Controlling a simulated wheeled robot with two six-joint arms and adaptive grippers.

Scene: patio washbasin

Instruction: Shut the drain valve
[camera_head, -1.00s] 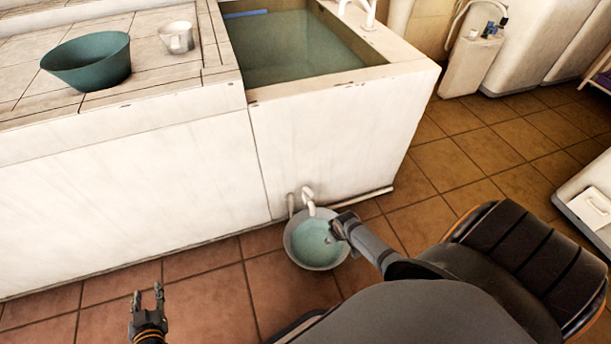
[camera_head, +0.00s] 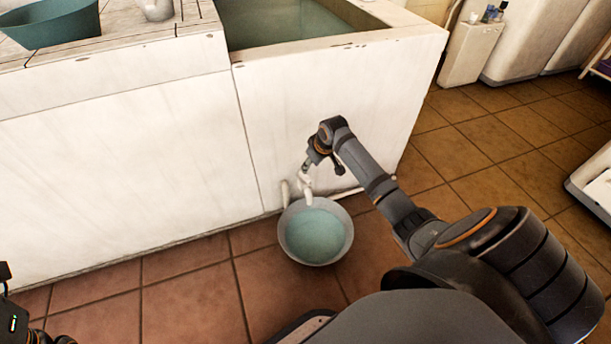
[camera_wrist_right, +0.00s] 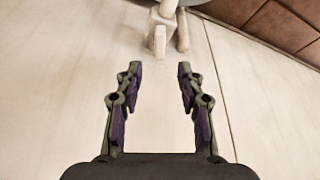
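The drain valve (camera_head: 305,181) is a small white tap with a handle and a down-turned spout, low on the front wall of the white washbasin (camera_head: 330,95). In the right wrist view the valve (camera_wrist_right: 160,38) is at the top, its white handle pointing toward my gripper. My right gripper (camera_head: 307,168) is just above the valve, partly hidden by its own wrist. In the wrist view my right gripper (camera_wrist_right: 156,72) is open and empty, its fingertips short of the handle. Only dark parts of my left arm show at the lower left corner; its fingers are not visible.
A grey bucket (camera_head: 342,244) with bluish water stands on the tiles under the spout. A white pipe (camera_head: 285,193) is beside the valve. A teal bowl (camera_head: 50,25) and a white cup (camera_head: 157,8) are on the counter. Tiled floor at left is clear.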

